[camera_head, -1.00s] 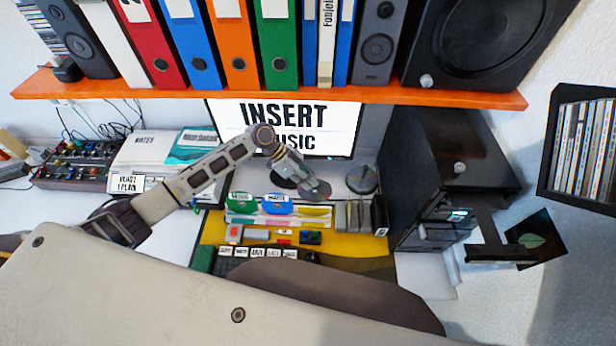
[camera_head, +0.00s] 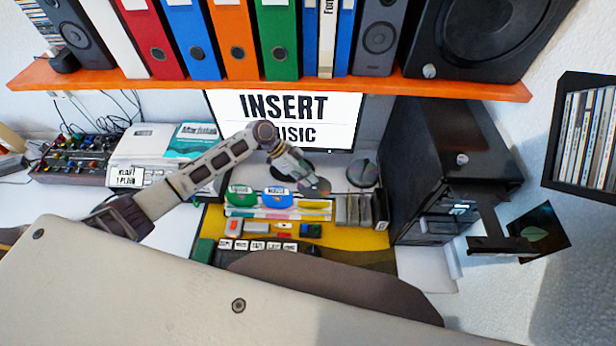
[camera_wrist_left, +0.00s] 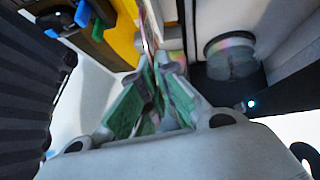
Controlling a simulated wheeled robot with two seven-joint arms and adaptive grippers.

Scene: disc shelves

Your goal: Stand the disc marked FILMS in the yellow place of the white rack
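My left gripper (camera_head: 300,172) is above the desk, behind the white rack (camera_head: 240,212). It is shut on a shiny disc (camera_head: 318,187); the disc's marking cannot be read. In the left wrist view, the green-padded fingers (camera_wrist_left: 152,85) close on the disc, seen nearly edge-on. The white rack stands on a yellow mat (camera_head: 355,241). A green labelled piece (camera_head: 240,196) and a blue labelled piece (camera_head: 277,198) stand at its left and middle. A yellow part (camera_head: 315,206) shows at its right. My right gripper is not in view.
A monitor (camera_head: 285,117) stands behind. A round dark stand (camera_head: 363,173) is right of my gripper, with grey holders (camera_head: 354,209) below it. Small labelled blocks (camera_head: 258,245) sit on the mat's front. A black tower (camera_head: 430,170) stands at the right; an orange shelf (camera_head: 280,90) hangs above.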

